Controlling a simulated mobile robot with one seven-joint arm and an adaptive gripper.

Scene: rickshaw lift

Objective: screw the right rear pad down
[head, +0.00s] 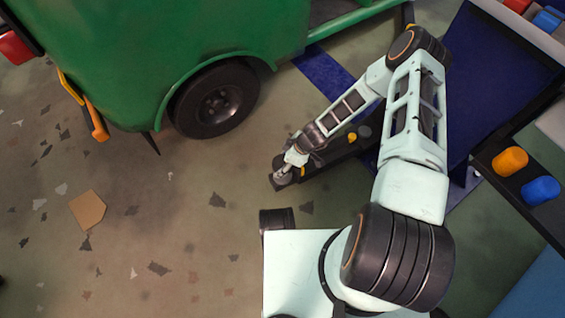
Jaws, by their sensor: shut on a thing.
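The green rickshaw (150,45) stands at the upper left, its black wheel (217,100) facing me. A dark lift arm (345,150) reaches out from the blue lift parts to the right of the wheel. The right rear pad (281,181) is at the lift arm's free end, clear of the rickshaw body and small in view. My gripper (286,171) is at that end, pointing down and shut on the pad. The fingers and the pad's screw are too small and partly hidden to tell in detail.
A blue panel (490,80) is behind my arm. A brown flat piece (87,209) lies on the speckled floor, which is mostly open at the lower left.

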